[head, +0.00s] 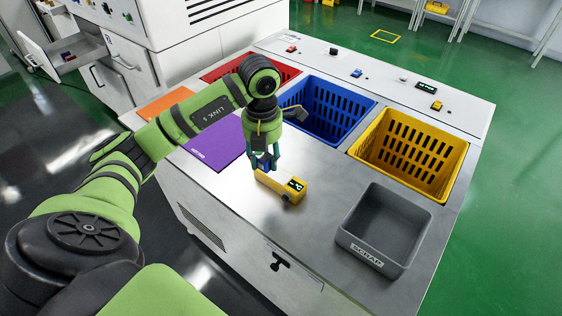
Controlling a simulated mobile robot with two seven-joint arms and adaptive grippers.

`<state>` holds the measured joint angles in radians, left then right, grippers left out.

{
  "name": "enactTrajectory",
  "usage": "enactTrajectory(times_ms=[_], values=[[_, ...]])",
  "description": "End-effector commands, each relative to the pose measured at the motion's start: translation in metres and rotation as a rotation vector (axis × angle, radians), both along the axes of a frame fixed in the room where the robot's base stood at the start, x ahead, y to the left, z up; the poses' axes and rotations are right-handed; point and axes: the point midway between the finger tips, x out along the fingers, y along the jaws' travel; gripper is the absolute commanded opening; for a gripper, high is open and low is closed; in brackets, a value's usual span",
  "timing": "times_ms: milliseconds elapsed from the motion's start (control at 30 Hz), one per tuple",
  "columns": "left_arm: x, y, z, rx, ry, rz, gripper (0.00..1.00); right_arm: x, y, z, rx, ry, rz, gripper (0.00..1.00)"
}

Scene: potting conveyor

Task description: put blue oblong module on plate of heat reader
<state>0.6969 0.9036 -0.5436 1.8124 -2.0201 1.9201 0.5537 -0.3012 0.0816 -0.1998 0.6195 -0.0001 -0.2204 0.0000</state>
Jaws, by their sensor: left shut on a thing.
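My left gripper (263,164) comes down from above in the head view and is shut on the blue oblong module (264,163). The fingers hide part of the module. The yellow heat reader (292,188) lies on the steel worktop, with a small dark display showing green marks at its right end. The module is at the reader's left end, directly over or touching it; I cannot tell whether it touches the plate, which is mostly hidden. My right gripper is not in view.
Behind are a red bin (225,70), a blue bin (335,110) and a yellow bin (410,150). A grey scrap tray (367,256) stands at right front. A purple mat (215,146) and an orange mat (165,106) lie at left. Bare worktop surrounds the reader's front.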

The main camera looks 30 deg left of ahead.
Motion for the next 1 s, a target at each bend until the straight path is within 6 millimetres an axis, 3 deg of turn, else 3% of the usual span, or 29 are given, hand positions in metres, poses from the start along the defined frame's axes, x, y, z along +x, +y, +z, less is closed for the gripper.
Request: enactTrajectory(times_ms=[100, 300, 667, 1000], values=[[0.024, -0.011, -0.012, -0.005, 0.002, -0.001, 0.05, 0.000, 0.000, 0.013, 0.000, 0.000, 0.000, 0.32], [0.043, -0.016, -0.026, 0.000, -0.001, -0.002, 0.05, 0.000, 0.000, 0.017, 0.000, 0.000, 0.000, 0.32], [0.044, -0.016, -0.065, 0.000, 0.001, -0.002, 0.05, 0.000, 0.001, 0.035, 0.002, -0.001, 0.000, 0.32], [0.044, -0.016, -0.071, 0.001, -0.002, -0.003, 0.05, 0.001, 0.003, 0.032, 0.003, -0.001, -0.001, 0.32]])
